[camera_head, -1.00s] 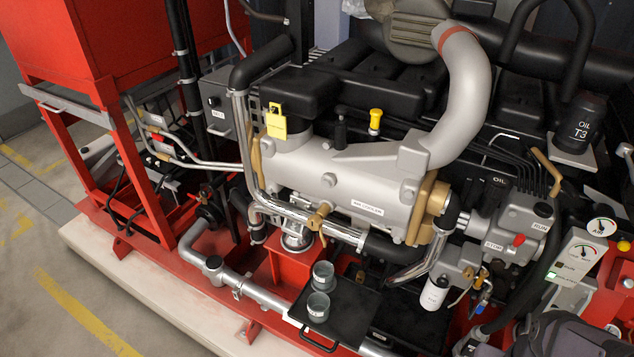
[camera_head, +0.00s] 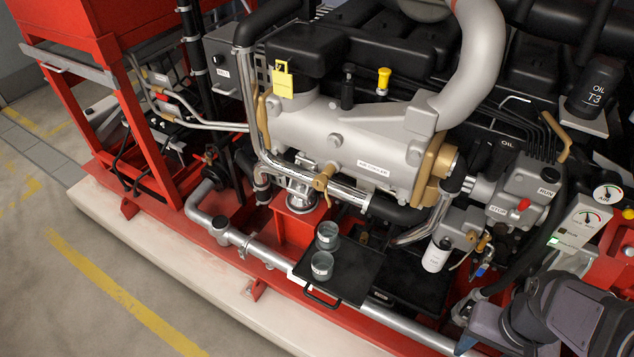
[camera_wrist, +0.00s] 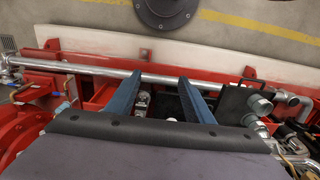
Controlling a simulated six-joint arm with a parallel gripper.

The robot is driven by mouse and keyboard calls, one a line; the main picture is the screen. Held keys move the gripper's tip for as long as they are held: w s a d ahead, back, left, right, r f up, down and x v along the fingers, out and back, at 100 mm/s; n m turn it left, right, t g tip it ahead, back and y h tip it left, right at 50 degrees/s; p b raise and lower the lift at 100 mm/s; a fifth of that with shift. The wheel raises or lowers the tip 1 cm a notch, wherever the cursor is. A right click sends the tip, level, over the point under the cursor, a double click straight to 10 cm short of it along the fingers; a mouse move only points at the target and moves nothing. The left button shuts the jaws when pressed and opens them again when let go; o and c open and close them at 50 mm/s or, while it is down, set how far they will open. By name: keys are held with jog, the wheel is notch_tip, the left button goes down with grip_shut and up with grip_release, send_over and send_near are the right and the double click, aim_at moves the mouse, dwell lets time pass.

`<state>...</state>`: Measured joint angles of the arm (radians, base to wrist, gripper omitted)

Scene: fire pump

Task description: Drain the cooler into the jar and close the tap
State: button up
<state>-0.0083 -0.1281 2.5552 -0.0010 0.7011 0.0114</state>
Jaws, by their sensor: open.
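The grey air cooler (camera_head: 345,142) lies across the middle of the engine in the head view. A brass tap (camera_head: 323,180) sits at its lower front. Two small grey-green open jars stand upright on a black tray (camera_head: 352,280) below: a rear jar (camera_head: 327,236) and a front jar (camera_head: 321,266) with a pale label. Neither jar appears directly under the tap. In the wrist view my gripper (camera_wrist: 160,77) is open and empty, its two blue fingers wide apart. The jars (camera_wrist: 261,105) and tray (camera_wrist: 232,101) show right of the fingers.
My arm (camera_head: 560,318) is at the lower right. A chrome pipe (camera_head: 262,254) runs along the red frame beside the tray. A yellow tag (camera_head: 282,80) hangs above the cooler. Gauges (camera_head: 606,193) stand at the right. The floor at left is clear.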

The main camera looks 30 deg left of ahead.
aim_at(322, 186)
jog(key=w+a+f+m+t+y+b, duration=0.25)
jog(key=w+a+t, duration=0.45)
jog(key=w+a, duration=1.3)
jog(key=a+r+m+t+y, duration=0.1)
jog(key=a+y, duration=0.1)
jog(key=a, duration=0.6)
jog(key=a+r+m+t+y, duration=0.1)
jog(key=a+m+y, duration=0.1)
jog(key=a, duration=0.5)
jog(key=a+r+m+t+y, duration=0.1)
jog(key=a+y, duration=0.3)
jog(key=a, duration=0.4)
jog(key=shift+s+a+r+m+t+y, duration=0.25)
jog(key=shift+s+a+r+t, duration=0.05)
jog(key=shift+r+t, duration=0.3)
jog(key=shift+w, duration=0.1)
jog(key=p+x, duration=0.2)
jog(key=x, duration=0.5)
jog(key=shift+w, duration=0.1)
jog(key=c, duration=1)
